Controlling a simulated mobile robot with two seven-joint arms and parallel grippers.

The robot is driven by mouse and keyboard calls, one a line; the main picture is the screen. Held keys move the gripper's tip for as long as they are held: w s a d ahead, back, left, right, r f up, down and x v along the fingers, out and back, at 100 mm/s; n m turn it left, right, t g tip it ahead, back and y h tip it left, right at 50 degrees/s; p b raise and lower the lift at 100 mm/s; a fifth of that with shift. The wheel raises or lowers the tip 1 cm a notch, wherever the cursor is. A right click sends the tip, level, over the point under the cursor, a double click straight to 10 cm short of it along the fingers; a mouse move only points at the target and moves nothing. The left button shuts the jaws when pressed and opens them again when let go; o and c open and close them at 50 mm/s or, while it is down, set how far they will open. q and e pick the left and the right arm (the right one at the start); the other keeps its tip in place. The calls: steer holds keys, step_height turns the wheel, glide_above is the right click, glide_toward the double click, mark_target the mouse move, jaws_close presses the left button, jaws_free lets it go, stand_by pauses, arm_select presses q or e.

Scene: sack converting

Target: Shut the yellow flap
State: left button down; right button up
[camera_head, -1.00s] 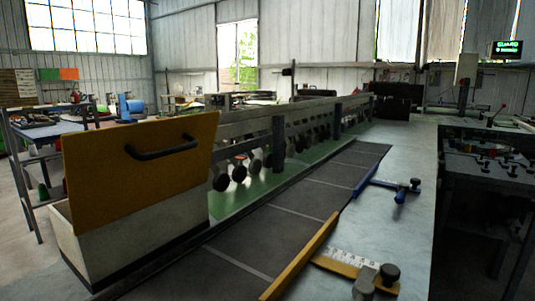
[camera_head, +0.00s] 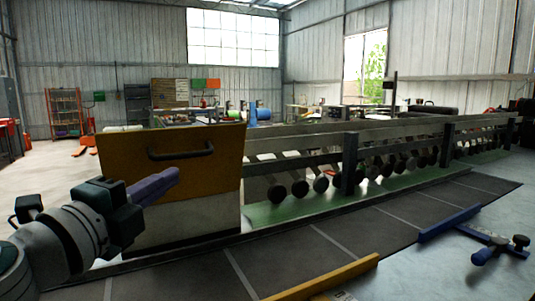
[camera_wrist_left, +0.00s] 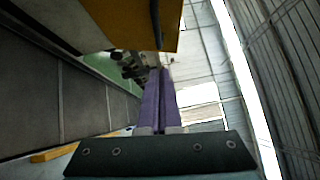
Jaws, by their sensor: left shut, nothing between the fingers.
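The yellow flap (camera_head: 170,172) stands nearly upright above the pale front wall of its box (camera_head: 190,220). A black bar handle (camera_head: 180,153) is on its near face. My left gripper (camera_head: 172,176) is in front of the flap's lower left part, below the handle; its purple fingers are shut and empty. I cannot tell from the head view whether they touch it. In the left wrist view the shut fingers (camera_wrist_left: 158,72) point toward the flap's edge (camera_wrist_left: 128,18), with the dark handle above their tips. My right gripper is not in view.
A dark belt (camera_head: 350,238) runs along the front, with a yellow bar (camera_head: 325,277) and a blue clamp piece (camera_head: 450,222) on it. A metal rail with several round black rollers (camera_head: 298,187) extends right of the box. Open floor (camera_head: 50,175) lies to the left.

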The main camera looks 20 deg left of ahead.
mark_target(192, 155)
arm_select(q)
steer(key=w, duration=0.2)
steer(key=w+a, duration=0.1)
steer(key=w, duration=0.1)
steer(key=w+a, duration=0.1)
steer(key=w, duration=0.1)
steer(key=shift+a+r, duration=0.2)
steer(key=shift+r, duration=0.1)
steer(key=shift+w+a+r, duration=0.1)
steer(key=shift+w+a, duration=0.15)
steer(key=shift+a, duration=0.1)
